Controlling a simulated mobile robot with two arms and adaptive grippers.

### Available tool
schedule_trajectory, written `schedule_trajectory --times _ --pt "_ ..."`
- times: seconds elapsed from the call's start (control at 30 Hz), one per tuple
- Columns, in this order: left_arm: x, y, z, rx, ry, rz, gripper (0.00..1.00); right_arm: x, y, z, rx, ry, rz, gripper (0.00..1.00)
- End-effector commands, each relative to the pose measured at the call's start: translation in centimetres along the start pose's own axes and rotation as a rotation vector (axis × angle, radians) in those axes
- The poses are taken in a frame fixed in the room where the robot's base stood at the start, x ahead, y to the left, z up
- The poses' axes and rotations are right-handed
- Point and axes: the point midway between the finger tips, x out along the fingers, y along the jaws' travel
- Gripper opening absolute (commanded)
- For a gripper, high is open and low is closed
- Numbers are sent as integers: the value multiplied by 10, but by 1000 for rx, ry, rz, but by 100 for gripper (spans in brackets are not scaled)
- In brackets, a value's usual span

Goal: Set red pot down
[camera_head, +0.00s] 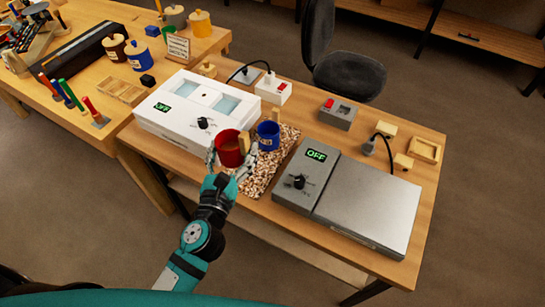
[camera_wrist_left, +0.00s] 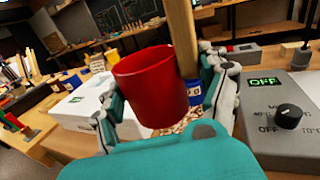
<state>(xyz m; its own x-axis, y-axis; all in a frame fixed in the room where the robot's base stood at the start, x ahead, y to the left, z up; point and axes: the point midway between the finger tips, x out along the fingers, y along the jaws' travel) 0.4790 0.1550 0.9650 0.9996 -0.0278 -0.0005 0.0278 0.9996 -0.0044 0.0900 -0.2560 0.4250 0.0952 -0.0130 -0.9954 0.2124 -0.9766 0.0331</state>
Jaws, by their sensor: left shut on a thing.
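My left gripper (camera_head: 223,169) is shut on the red pot (camera_head: 230,148). In the left wrist view the red pot (camera_wrist_left: 157,86) sits between the fingers, slightly tilted, with a wooden stick (camera_wrist_left: 182,38) rising beside it. In the head view the pot appears at the left edge of a speckled mat (camera_head: 261,175); I cannot tell whether it touches the mat. A blue pot (camera_head: 268,136) stands on the mat just right of the red pot. It is mostly hidden behind the red pot and stick in the wrist view (camera_wrist_left: 194,92). My right gripper is not in view.
A white heater unit (camera_head: 170,112) reading OFF stands left of the mat. A grey hotplate (camera_head: 372,205) with an OFF display stands to the right. Behind are a power strip (camera_head: 273,90) and a grey box (camera_head: 337,114). More pots and tools crowd the left bench.

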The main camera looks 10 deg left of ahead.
Motion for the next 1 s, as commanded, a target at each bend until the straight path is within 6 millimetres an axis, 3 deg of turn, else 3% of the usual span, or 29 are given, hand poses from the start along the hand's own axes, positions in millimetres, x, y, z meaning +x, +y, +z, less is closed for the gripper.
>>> schedule_trajectory --times 0.1,0.23,0.5,0.67,0.9,1.0 --pt "30 -6 -19 9 -3 -5 45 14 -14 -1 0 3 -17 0" --pt "42 -9 -36 10 1 -7 45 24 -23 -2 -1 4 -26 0" --pt "42 -9 -83 10 2 -8 45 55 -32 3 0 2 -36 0" --pt "42 -8 -92 11 1 -8 45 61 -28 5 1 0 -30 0" --pt "42 -8 -125 10 1 -8 45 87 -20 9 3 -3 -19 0" --pt "42 -8 -125 11 0 -9 45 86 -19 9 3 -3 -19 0"
